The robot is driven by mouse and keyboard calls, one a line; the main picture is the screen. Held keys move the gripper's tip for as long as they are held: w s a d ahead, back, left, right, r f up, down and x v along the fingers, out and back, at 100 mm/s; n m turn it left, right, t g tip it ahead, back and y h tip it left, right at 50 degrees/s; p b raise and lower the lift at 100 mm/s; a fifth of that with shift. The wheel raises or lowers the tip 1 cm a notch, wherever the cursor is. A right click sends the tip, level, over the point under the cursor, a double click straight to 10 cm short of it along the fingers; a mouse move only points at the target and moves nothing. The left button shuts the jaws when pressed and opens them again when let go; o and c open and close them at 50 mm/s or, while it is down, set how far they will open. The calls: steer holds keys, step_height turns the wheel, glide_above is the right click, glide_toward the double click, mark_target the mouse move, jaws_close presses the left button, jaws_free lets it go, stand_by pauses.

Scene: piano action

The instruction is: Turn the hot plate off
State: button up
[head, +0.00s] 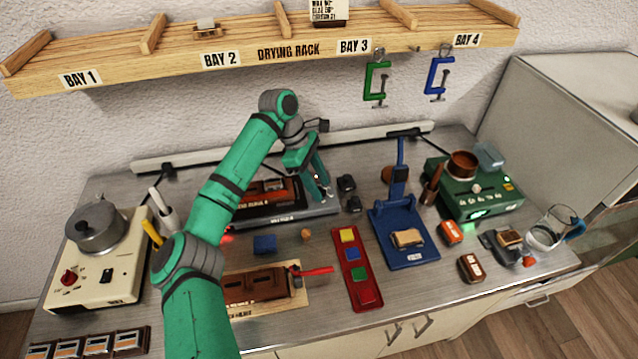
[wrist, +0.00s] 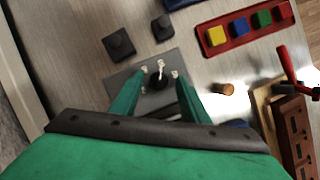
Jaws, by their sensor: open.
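A cream appliance (head: 95,262) at the left has a red knob (head: 69,277), a black switch (head: 107,276) and a lidded grey pot (head: 97,226) on top. A green appliance (head: 474,193) at the right has lit green marks on its front and a brown pot (head: 463,163) on it. I cannot tell for sure which is the hot plate. My gripper (head: 322,192) is open and empty, pointing down over the right end of a grey plate (head: 300,221), far from both appliances. In the wrist view its fingertips (wrist: 160,72) straddle a small dark knob with a pale tip (wrist: 159,78); contact is unclear.
A red tray (head: 367,296) with coloured blocks and a blue stand (head: 405,252) lie right of my gripper. Two black blocks (head: 347,186) stand close beside it. A wooden drying rack (head: 262,66) with hanging clamps spans the wall above. My arm crosses the bench's left half.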

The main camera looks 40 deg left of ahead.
steer(key=shift+c, duration=0.4)
steer(key=c, duration=0.9)
steer(key=shift+c, duration=0.2)
